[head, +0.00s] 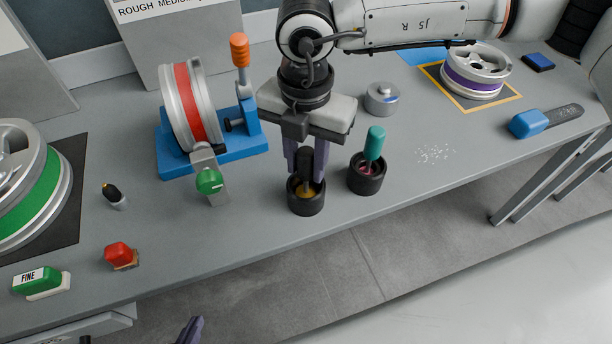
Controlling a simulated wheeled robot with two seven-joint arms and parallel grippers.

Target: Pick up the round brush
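A dark upright handle (306,166) stands in a black round pot (306,203) with yellow inside, near the table's front edge. I take it to be the round brush; its lower end is hidden in the pot. My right gripper (306,174) points straight down over this pot. Its two purple fingers flank the handle closely, with no clear gap, and look shut on it. A teal-handled tool (375,143) stands in a second black pot (366,184) just to the right. My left gripper (191,330) shows only as a purple fingertip at the bottom edge.
A blue stand (235,143) holds a red-banded wheel (190,108) left of my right gripper. A grey round tin (382,98) stands behind the pots. A red block (121,255) and green block (42,282) lie at left.

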